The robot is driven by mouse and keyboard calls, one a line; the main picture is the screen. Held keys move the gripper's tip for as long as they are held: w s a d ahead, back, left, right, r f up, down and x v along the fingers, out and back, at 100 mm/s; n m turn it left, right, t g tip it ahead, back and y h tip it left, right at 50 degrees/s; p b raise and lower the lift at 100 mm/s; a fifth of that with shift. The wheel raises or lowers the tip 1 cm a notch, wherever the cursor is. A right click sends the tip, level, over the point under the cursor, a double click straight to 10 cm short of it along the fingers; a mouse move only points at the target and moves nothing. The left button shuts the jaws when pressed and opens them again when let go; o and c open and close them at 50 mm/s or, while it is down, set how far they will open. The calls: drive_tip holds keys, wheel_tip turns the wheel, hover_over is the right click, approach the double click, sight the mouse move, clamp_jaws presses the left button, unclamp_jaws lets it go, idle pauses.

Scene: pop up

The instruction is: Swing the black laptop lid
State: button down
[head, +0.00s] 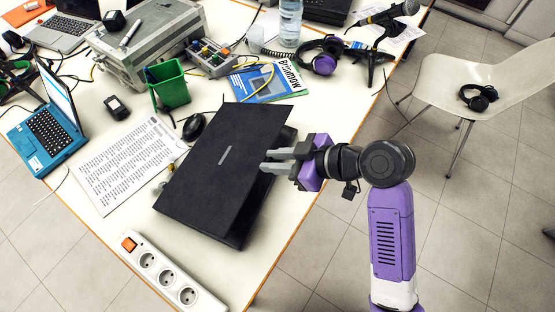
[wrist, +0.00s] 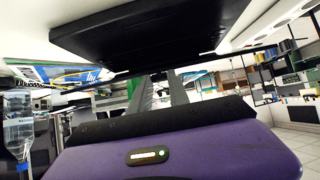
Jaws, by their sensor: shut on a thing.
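The black laptop (head: 225,175) lies near the right edge of the white table, its dark lid lowered over the base with a narrow wedge of gap along the right side. In the wrist view the laptop's dark slab (wrist: 150,38) fills the top. My gripper (head: 267,160) reaches in from the right, its grey fingers at the lid's right edge and shut on it. The fingers also show in the wrist view (wrist: 161,88), pointing at the slab. The exact contact at the tips is hard to see.
A white power strip (head: 165,272) lies in front of the laptop and a printed sheet (head: 125,165) to its left. A mouse (head: 194,127), green bin (head: 168,85) and blue book (head: 265,80) are behind. Open floor and a white chair (head: 485,82) are to the right.

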drive_tip(key=shift+w+a+r+p, duration=0.25)
drive_tip(key=shift+a+r+p, duration=0.15)
drive_tip(key=shift+r+p, duration=0.35)
drive_tip(key=shift+w+a+r+p, duration=0.2)
drive_tip(key=shift+a+r+p, duration=0.25)
drive_tip(key=shift+r, duration=0.5)
drive_tip(key=shift+w+a+r+p, duration=0.25)
drive_tip(key=shift+a+r+p, duration=0.25)
drive_tip(key=shift+r, duration=0.45)
drive_tip(key=shift+w+a+r+p, duration=0.2)
drive_tip(key=shift+a+r+p, duration=0.05)
drive_tip(key=shift+r+p, duration=0.25)
drive_tip(key=w+a+r+p, duration=0.2)
drive_tip(key=a+r+p, duration=0.1)
drive_tip(key=a+r, duration=0.1)
drive_tip(key=shift+r, duration=0.25)
drive_tip(key=shift+w, duration=0.1)
drive_tip(key=w+a+r+p, duration=0.2)
drive_tip(key=w+a+r, duration=0.1)
drive_tip(key=a, duration=0.3)
drive_tip(key=shift+r, duration=0.4)
drive_tip(key=shift+w+a+r, duration=0.1)
